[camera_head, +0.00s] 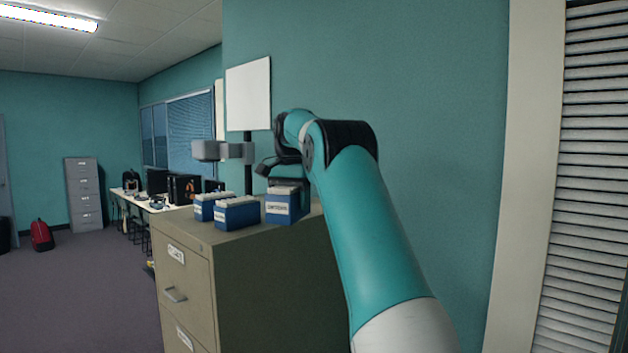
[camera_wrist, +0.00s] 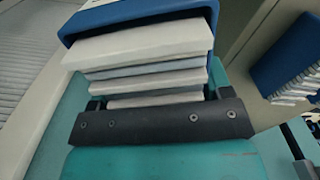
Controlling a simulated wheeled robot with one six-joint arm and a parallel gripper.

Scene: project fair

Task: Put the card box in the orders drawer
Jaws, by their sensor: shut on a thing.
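A blue card box (camera_head: 285,208) with pale cards and a white label is at the back right of the cabinet top. My gripper (camera_head: 290,183) is shut on it, partly hidden behind the box and arm. I cannot tell whether its base touches the cabinet. In the wrist view the held box (camera_wrist: 140,14) shows its blue rim and cards close beyond the dark gripper bar (camera_wrist: 160,122). The tan cabinet (camera_head: 270,285) has a shut top drawer (camera_head: 190,275) with a handle and a label, and a lower labelled drawer (camera_head: 184,338). The labels are too small to read.
Two more blue card boxes stand on the cabinet top, one in front (camera_head: 237,214) and one behind left (camera_head: 203,208). A white sign (camera_head: 248,93) rises behind. The teal wall is close on the right. Open floor (camera_head: 90,290) lies left of the cabinet.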

